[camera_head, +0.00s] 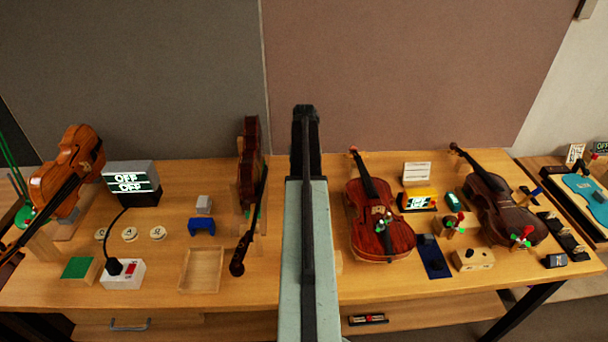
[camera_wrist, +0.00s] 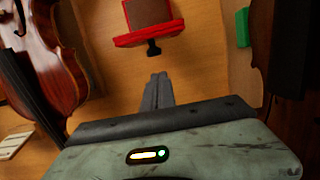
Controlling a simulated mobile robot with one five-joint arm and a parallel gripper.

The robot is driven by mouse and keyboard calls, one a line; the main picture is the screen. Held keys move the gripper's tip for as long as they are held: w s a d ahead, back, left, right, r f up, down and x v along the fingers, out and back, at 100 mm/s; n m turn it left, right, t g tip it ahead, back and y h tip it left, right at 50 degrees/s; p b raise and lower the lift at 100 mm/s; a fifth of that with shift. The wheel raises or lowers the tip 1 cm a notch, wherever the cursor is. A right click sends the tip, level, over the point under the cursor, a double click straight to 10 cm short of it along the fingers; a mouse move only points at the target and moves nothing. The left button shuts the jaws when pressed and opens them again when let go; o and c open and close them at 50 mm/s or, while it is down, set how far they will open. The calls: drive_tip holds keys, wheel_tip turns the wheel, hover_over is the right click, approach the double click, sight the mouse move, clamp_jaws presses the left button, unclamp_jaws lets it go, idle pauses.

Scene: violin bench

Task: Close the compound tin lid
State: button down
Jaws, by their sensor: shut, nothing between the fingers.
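The compound tin (camera_wrist: 128,12) appears to be the red box with a brown inside at the top of the wrist view, cut by the frame edge. Its red lid (camera_wrist: 130,41) shows as a narrow band along the near side, seen nearly edge-on, with a black knob (camera_wrist: 154,49) pointing towards my gripper. The brown inside is uncovered, so the lid looks open. My gripper (camera_wrist: 159,76) is shut and empty, its tips a little short of the knob with a visible gap. In the head view my arm covers the middle of the bench, and I cannot see the tin there.
A violin (camera_wrist: 50,65) lies left of my gripper in the wrist view, with a green block (camera_wrist: 242,27) on the right. In the head view, an empty wooden tray (camera_head: 201,270) is left of my arm and a red-brown violin (camera_head: 382,232) is close on its right.

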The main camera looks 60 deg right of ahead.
drive_tip(key=shift+s+a+r, duration=0.15)
drive_tip(key=shift+s+a, duration=0.4)
drive_tip(key=shift+a, duration=0.25)
drive_tip(key=shift+w, duration=0.1)
drive_tip(key=shift+a, duration=0.1)
